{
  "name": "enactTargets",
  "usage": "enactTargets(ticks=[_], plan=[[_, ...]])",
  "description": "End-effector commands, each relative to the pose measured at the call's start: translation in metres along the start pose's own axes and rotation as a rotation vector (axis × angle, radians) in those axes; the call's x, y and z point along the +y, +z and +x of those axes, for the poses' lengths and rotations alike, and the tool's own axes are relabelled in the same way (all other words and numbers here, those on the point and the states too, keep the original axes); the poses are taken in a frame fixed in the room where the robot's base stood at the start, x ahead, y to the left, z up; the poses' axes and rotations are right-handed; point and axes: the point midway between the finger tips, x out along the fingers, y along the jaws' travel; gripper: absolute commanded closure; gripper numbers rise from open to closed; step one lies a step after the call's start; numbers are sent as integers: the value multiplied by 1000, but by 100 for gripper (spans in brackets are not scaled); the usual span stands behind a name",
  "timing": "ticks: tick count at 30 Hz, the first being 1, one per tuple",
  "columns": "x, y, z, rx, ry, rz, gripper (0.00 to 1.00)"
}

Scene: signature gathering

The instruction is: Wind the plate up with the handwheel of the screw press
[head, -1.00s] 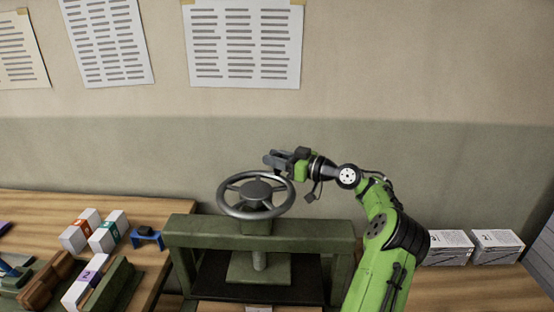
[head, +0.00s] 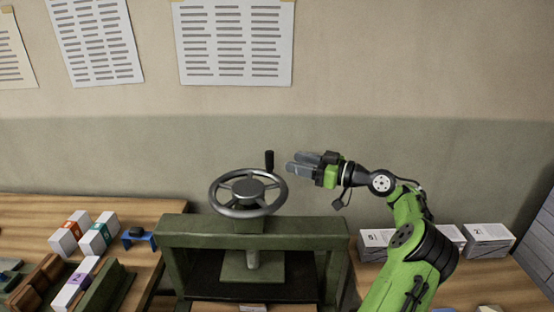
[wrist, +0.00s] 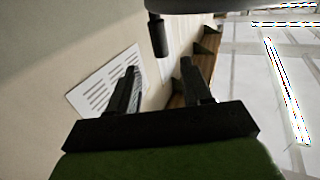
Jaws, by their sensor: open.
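The screw press (head: 335,260) is a green frame with a grey handwheel (head: 222,204) on top. An upright black handle (head: 269,160) stands on the wheel's far right rim. Below the crossbeam, the screw ends at a green plate (head: 238,268) above a dark base. My gripper (head: 290,163) is open and empty just right of the handle, apart from it, with its fingers pointing left. In the wrist view, the handle (wrist: 158,38) shows ahead of my spread fingers (wrist: 160,80), and part of the grey wheel (wrist: 180,5) shows at the top edge.
White boxes (head: 487,240) stand on the right table, partly behind my arm. Numbered boxes (head: 72,233), a blue stand (head: 140,240) and wooden holders (head: 45,275) are on the left table. Papers (head: 232,42) hang on the wall behind. The space above the wheel is clear.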

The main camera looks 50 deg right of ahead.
Motion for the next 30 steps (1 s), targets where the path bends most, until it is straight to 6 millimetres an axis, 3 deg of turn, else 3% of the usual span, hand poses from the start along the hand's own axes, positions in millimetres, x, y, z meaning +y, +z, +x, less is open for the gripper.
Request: enactTargets(ticks=[3,9,30], plan=[[1,-1,-32,2,5,0,51],[0,-2,-58,2,1,-2,51],[0,-1,-60,1,0,-1,51]])
